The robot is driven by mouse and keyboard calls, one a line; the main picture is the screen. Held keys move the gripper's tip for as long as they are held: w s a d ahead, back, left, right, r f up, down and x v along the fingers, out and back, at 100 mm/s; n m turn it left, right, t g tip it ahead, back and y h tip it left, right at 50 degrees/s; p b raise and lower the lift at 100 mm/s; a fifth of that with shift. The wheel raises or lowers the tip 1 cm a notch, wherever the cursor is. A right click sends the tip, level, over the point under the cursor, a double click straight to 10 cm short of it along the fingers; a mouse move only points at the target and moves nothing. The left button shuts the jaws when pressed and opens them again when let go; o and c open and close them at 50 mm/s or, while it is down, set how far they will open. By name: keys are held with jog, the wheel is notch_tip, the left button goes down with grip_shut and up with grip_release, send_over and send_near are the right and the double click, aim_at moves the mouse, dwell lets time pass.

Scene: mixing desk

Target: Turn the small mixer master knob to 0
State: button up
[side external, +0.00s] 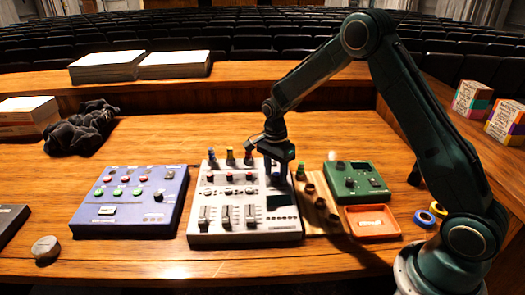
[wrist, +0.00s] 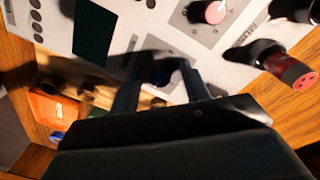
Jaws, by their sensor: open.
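The white mixer (side external: 228,238) lies on the desk in the middle of the side view, with faders in front and small knobs behind. Its panel (wrist: 200,50) fills the top of the wrist view. My gripper (side external: 278,183) points down over the mixer's back right corner. In the wrist view my gripper (wrist: 161,62) is open, with a dark blue knob (wrist: 160,76) visible between its fingers. I cannot tell whether the fingers touch this knob. No label or pointer on it is readable. A pink-topped knob (wrist: 213,12) is farther up the panel. In the side view my gripper hides the corner.
A blue button box (side external: 130,200) is left, a wooden block with holes (side external: 313,190), green box (side external: 357,182) and orange tray (side external: 371,222) right. Tape rolls (side external: 427,217) lie beyond.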

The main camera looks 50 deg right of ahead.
jog(key=c, duration=1)
